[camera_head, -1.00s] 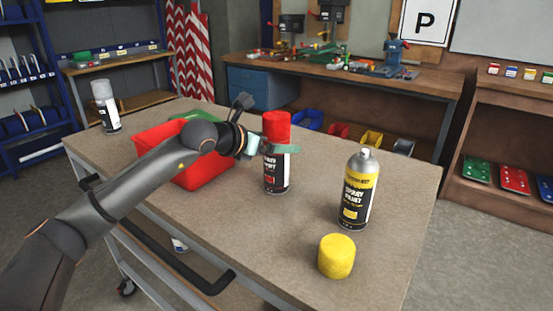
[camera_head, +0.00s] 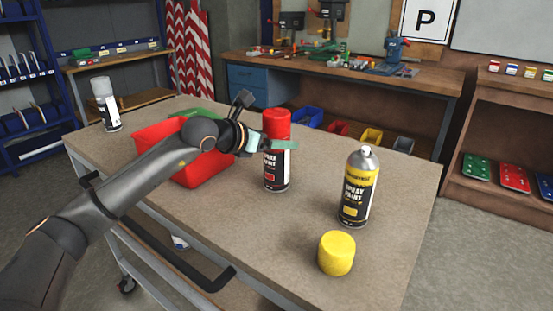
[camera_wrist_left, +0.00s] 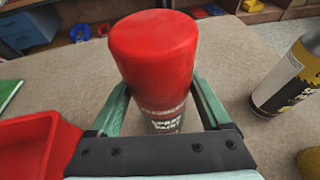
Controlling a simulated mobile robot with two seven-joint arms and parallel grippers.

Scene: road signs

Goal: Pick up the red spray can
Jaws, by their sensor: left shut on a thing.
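The red spray can (camera_head: 277,165) has a red cap and a black label and stands upright on the table (camera_head: 240,235). My left gripper (camera_head: 277,145) is shut on it from the left, just below the cap. In the left wrist view the can (camera_wrist_left: 155,55) fills the space between the two green fingers (camera_wrist_left: 160,105), one on each side. The can's lower part is hidden in that view. I cannot see clearly whether its base has left the table. My right gripper is in neither view.
A yellow spray can (camera_head: 358,190) without its cap stands to the right, with a yellow cap (camera_head: 336,254) in front of it. A red bin (camera_head: 205,168) sits behind my left forearm. A white spray can (camera_head: 105,104) stands at the far left corner. The front middle of the table is clear.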

